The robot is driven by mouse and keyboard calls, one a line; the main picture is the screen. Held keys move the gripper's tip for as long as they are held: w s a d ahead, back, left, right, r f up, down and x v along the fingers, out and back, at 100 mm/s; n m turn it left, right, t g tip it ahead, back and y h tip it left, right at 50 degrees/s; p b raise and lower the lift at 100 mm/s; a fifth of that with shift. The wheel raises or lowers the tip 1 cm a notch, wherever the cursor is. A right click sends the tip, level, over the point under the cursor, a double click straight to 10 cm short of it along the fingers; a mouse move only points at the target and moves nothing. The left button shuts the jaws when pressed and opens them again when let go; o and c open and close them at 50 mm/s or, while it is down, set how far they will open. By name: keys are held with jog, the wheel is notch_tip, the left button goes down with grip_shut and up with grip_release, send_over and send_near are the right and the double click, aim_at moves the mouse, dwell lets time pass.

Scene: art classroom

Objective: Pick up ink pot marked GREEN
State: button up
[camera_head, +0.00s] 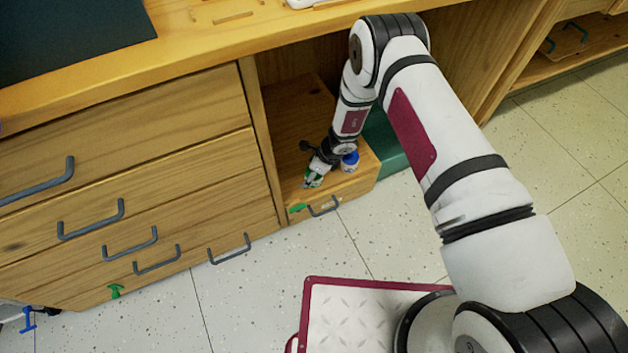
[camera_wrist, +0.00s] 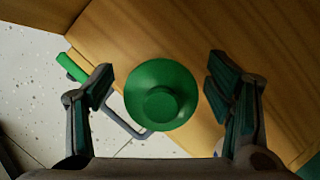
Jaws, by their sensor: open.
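A green ink pot, seen from above as a round green shape with a smaller round top, lies between my fingers in the wrist view (camera_wrist: 161,78). My gripper (camera_wrist: 160,88) is open, with one finger on each side of the pot and a visible gap to each. In the head view my gripper (camera_head: 313,174) reaches down to the low wooden shelf, and the green pot (camera_head: 312,183) shows only in part beneath it. No label can be read in either view.
A blue and white pot (camera_head: 350,161) stands close to the right of my gripper. A green object (camera_head: 297,208) is at the shelf's front edge, above a grey drawer handle (camera_head: 323,208). Drawers (camera_head: 150,180) flank the left; the desk top (camera_head: 235,35) overhangs the shelf.

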jog(key=shift+w+a+f, duration=0.1)
jog(key=shift+a+f, duration=0.05)
jog(key=shift+f, duration=0.35)
jog(key=c, duration=1.5)
jog(key=shift+r, duration=0.2)
